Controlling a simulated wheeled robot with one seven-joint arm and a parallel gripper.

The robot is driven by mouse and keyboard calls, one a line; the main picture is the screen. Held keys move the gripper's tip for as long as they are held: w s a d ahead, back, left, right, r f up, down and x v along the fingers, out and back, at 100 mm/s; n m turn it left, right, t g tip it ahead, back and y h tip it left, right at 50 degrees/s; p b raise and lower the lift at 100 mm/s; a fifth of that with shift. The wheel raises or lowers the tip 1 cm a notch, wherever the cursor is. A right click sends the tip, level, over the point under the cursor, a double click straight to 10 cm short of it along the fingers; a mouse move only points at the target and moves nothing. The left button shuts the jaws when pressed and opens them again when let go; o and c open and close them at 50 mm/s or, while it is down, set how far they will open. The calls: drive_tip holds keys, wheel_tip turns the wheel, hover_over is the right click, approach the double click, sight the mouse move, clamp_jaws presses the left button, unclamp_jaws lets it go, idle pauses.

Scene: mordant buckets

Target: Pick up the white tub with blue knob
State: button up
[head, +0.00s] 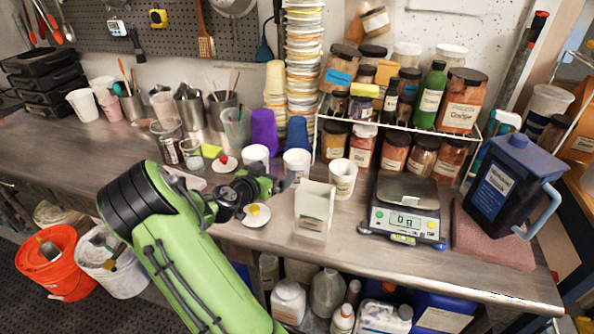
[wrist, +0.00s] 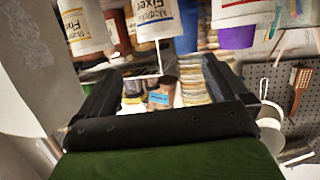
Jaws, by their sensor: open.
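I cannot make out a blue knob on any white tub. Three white tubs stand in a loose row: a right one (head: 343,180), a middle one (head: 297,165) and a left one (head: 256,156). In the wrist view, upside down, the right (wrist: 85,25), middle (wrist: 153,18) and left (wrist: 240,12) tubs show at the top, two with readable "Fixer" labels. A blue cup (head: 297,134) is behind the middle tub. My gripper (wrist: 160,85) is open and empty. In the head view my gripper (head: 280,184) is just in front of the tubs, apart from them.
A white open box (head: 313,208) stands close right of my gripper. A saucer-like white piece with a yellow knob (head: 254,210) lies in front, and one with a red knob (head: 225,162) lies behind left. A scale (head: 405,215), jug (head: 508,190) and jar rack (head: 400,126) stand right.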

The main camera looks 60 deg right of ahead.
drive_tip(key=p, duration=0.1)
approach(303, 153)
drive_tip(key=x, duration=0.4)
drive_tip(key=shift+w+d+f, duration=0.1)
drive_tip(key=shift+d+f, duration=0.2)
drive_tip(key=shift+a, duration=0.1)
drive_tip(key=shift+c, duration=1)
drive_tip(key=c, duration=1)
drive_tip(key=shift+r, duration=0.15)
drive_tip(key=shift+c, duration=0.2)
wheel_tip(303, 153, up, 10)
drive_tip(key=shift+p, duration=0.35)
